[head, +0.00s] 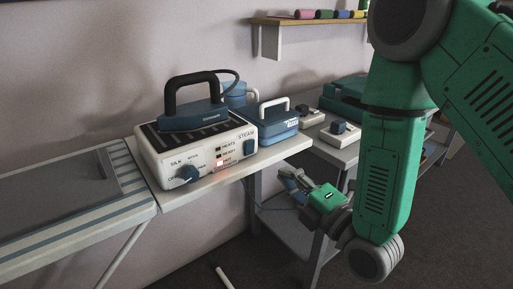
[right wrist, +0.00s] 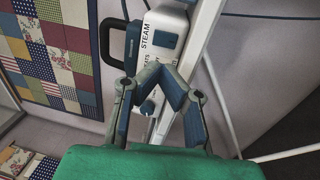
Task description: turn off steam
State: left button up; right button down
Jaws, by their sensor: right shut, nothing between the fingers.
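The white steam station (head: 205,158) stands on a white shelf, with the blue iron (head: 195,115) resting on top. Its front panel has a blue dial (head: 188,173) at the left, indicators with one lit (head: 220,162), and a blue rocker switch (head: 250,147) under the word STEAM. In the right wrist view the steam switch (right wrist: 164,40) shows beyond the fingertips, and the dial (right wrist: 147,107) shows partly behind the fingers. My right gripper (head: 284,174) is shut and empty, below and to the right of the station, apart from the switch. It also shows in the right wrist view (right wrist: 161,73). My left gripper is out of view.
A blue case (head: 276,122) with a white handle stands behind the station. An ironing board (head: 70,195) lies to the left. A lower grey table (head: 340,150) with small switch boxes (head: 340,133) is at the right. A wall shelf (head: 300,21) holds thread spools.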

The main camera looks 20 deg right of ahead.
aim_at(252, 145)
jog(key=x, duration=1)
jog(key=shift+w+b, duration=0.3)
jog(key=shift+b, duration=0.1)
